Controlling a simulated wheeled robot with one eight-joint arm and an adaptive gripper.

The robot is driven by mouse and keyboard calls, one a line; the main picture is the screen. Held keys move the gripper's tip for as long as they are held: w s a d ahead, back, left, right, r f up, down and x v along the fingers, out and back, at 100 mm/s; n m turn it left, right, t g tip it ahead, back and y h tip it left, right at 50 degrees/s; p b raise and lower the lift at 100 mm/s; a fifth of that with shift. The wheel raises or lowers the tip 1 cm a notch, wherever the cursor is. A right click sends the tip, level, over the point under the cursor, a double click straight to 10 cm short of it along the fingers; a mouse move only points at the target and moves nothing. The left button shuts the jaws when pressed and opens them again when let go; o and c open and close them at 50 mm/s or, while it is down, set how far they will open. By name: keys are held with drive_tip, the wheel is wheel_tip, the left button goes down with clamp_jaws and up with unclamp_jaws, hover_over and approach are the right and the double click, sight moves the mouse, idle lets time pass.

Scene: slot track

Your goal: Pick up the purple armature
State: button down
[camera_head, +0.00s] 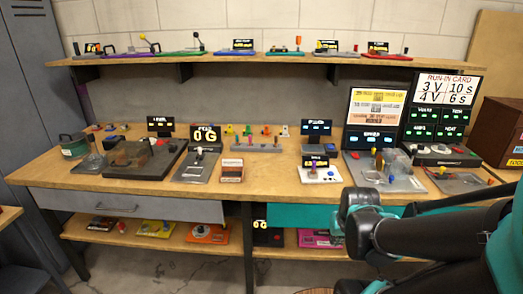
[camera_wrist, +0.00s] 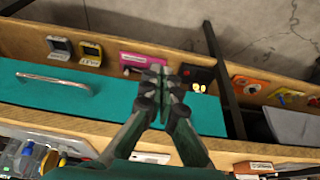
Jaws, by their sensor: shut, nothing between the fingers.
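I cannot single out the purple armature with certainty. In the head view my dark arm reaches in from the lower right in front of the bench; the fingertips cannot be made out there.
The wooden bench (camera_head: 275,186) is crowded with devices and small displays. A small brown box (camera_head: 232,170) stands near its front edge. A shelf above (camera_head: 130,59) holds more devices. The lower shelf holds a pink device (camera_wrist: 140,63) and an orange one (camera_wrist: 250,86). Bare floor lies in front.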

drive_tip(key=c, duration=2.3)
unclamp_jaws()
drive_tip(key=o, duration=0.3)
drive_tip(key=shift+w+r, duration=0.1)
drive_tip(key=shift+w, duration=0.05)
drive_tip(key=o, duration=0.6)
drive_tip(key=w+r+n, duration=0.1)
drive_tip(key=w, duration=0.1)
drive_tip(key=w+r+n, duration=0.3)
drive_tip(key=w+n, duration=0.1)
drive_tip(key=shift+a+r+h, duration=0.2)
drive_tip(key=shift+a+h, duration=0.1)
drive_tip(key=shift+a, duration=0.05)
drive_tip(key=shift+o, duration=0.2)
drive_tip(key=n+g+h, duration=0.1)
drive_tip(key=n+h, duration=0.2)
drive_tip(key=n, duration=1.8)
approach(314, 162)
drive_tip(key=x, duration=0.6)
drive_tip(key=shift+a+f, duration=0.3)
drive_tip(key=shift+f, duration=0.15)
drive_tip(key=x, duration=0.4)
drive_tip(key=shift+w+d+r, duration=0.1)
drive_tip(key=shift+d+r, duration=0.05)
drive_tip(key=shift+d, duration=0.1)
drive_tip(key=shift+w+d+f, duration=0.1)
drive_tip(key=shift+d+f, duration=0.05)
drive_tip(key=shift+f, duration=0.45)
